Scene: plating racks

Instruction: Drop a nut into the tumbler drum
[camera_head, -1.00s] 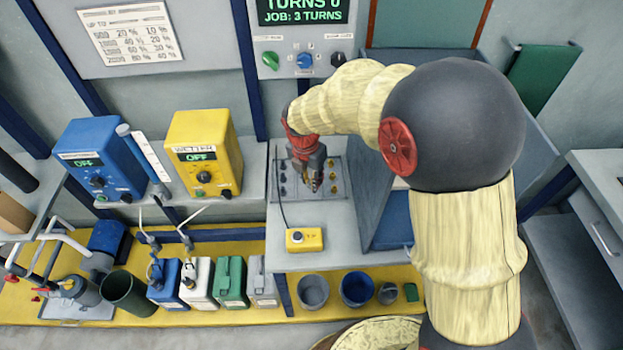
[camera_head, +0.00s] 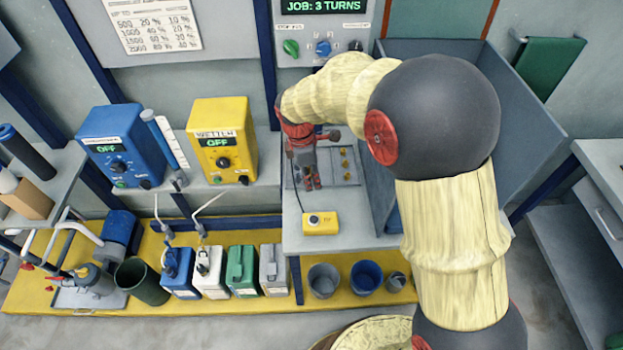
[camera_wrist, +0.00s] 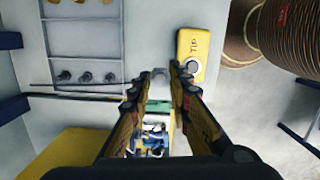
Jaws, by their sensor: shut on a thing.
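My gripper (camera_head: 312,184) hangs over the front left part of a flat grey nut tray (camera_head: 330,178) on the bench. In the wrist view its two fingers (camera_wrist: 160,90) are closed on a small pale grey nut (camera_wrist: 159,73), which shows between the fingertips. Brass nuts (camera_head: 347,163) stand in a column on the right of the tray. Dark nuts (camera_wrist: 86,77) stand in a row in the wrist view. My arm hides part of the tray and bench. I cannot clearly make out the tumbler drum.
A yellow box marked TIP (camera_head: 320,223) with a button sits at the bench front. A blue-grey open cabinet (camera_head: 520,120) stands right of the tray, partly behind my arm. Buckets (camera_head: 366,277) sit below.

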